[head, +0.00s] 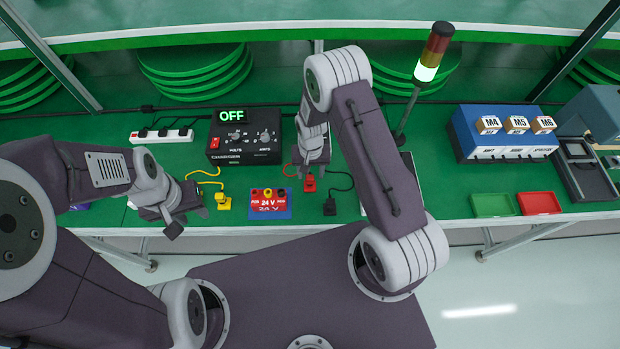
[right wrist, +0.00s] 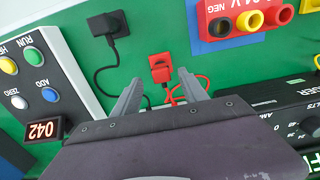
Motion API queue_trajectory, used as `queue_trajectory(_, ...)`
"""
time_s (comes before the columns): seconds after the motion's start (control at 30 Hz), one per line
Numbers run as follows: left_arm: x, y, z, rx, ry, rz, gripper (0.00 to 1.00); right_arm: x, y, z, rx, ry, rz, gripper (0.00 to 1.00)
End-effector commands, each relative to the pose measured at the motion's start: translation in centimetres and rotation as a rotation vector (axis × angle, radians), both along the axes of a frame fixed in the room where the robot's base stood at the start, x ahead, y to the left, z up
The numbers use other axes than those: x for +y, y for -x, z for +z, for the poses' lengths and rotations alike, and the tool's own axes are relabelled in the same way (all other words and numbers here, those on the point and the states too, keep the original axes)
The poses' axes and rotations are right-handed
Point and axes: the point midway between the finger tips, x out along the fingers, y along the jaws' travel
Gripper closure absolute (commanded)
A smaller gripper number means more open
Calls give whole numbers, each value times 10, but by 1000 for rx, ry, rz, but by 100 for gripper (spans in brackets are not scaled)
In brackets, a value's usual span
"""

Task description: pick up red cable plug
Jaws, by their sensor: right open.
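The red cable plug (head: 309,184) lies on the green bench top, to the right of the red and blue 24 V socket block (head: 269,203). In the right wrist view the red plug (right wrist: 160,68) shows just beyond my fingertips, with its red cable trailing back between the fingers. My right gripper (right wrist: 157,88) is open, with one finger on either side of the plug's line and nothing between the tips. In the head view my right gripper (head: 312,162) hides part of the red cable. My left gripper (head: 188,222) looks open and empty, close to the yellow plug.
A yellow plug (head: 223,201) and a black plug (head: 330,206) lie on either side. Behind stand the power supply (head: 244,135), reading OFF, and a power strip (head: 161,136). A signal tower (head: 433,52), a green tray (head: 492,205) and a red tray (head: 538,203) are to the right.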

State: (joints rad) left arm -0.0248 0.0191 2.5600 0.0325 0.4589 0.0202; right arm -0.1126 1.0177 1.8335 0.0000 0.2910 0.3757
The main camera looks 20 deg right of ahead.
Motion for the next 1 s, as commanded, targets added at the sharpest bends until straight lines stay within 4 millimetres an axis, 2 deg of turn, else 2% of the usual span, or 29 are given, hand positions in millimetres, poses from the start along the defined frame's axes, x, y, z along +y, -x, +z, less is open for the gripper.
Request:
queue_trajectory(0.07,0,0,9,0,0,0,64,2,2,-12,4,1,0,49)
queue_trajectory(0.2,0,0,9,0,0,0,64,2,0,-31,1,0,0,49)
queue_trajectory(0.43,0,0,8,0,0,0,64,2,0,-34,-1,0,0,49)
queue_trajectory(0.47,0,0,8,0,0,0,64,2,0,-34,-1,0,0,55)
queue_trajectory(0.6,0,0,8,0,0,0,64,2,0,-33,-1,0,0,94)
queue_trajectory(0.63,0,0,8,0,0,0,64,2,0,-33,-1,0,0,100)
queue_trajectory(1.0,0,0,7,0,0,0,64,2,-1,-29,-3,0,0,100)
